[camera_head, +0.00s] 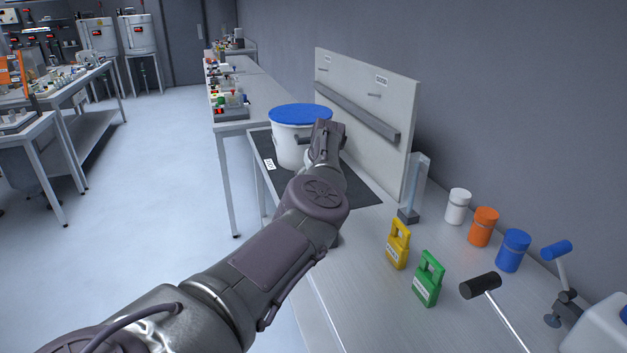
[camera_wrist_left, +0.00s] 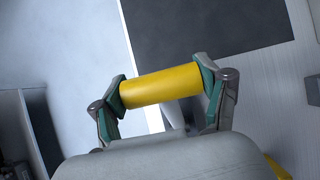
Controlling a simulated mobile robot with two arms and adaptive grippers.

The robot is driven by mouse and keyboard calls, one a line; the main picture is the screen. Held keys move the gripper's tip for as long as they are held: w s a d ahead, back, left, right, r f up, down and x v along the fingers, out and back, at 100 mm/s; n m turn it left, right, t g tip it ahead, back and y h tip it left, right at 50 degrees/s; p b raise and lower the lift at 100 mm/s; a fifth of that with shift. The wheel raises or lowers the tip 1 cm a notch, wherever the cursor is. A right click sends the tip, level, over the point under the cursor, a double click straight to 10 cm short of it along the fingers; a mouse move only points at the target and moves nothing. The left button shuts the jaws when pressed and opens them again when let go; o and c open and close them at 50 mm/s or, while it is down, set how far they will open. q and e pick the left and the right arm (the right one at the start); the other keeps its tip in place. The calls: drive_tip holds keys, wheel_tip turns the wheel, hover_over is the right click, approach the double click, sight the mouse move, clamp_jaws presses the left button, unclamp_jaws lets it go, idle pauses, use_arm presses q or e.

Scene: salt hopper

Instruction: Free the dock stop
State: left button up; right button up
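A yellow cylinder (camera_wrist_left: 160,86) lies crosswise between the fingers of my left gripper (camera_wrist_left: 165,92) in the left wrist view. The teal finger pads press against its two ends. A grey part shows just below the cylinder; I cannot tell how the two join. In the head view my left arm reaches over the table's front edge, and its gripper and the cylinder are hidden behind it. Nothing in view is clearly identifiable as the dock stop. My right gripper is not in view.
A white bucket with a blue lid (camera_head: 301,113) stands on a dark mat (camera_head: 364,190) before an upright panel (camera_head: 400,100). Yellow (camera_head: 398,244) and green (camera_head: 428,279) tags, several capped jars and a black-headed mallet (camera_head: 480,286) stand or lie to the right. Floor is open at left.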

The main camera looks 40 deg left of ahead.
use_arm(q)
drive_tip(key=o, duration=0.3)
drive_tip(key=shift+a+f, duration=0.15)
drive_tip(key=shift+o, duration=0.2)
drive_tip(key=shift+d+r, duration=0.45)
drive_tip(key=shift+r, duration=0.25)
drive_tip(key=v, duration=1)
drive_tip(key=shift+s+r, duration=0.15)
drive_tip(key=shift+r, duration=0.1)
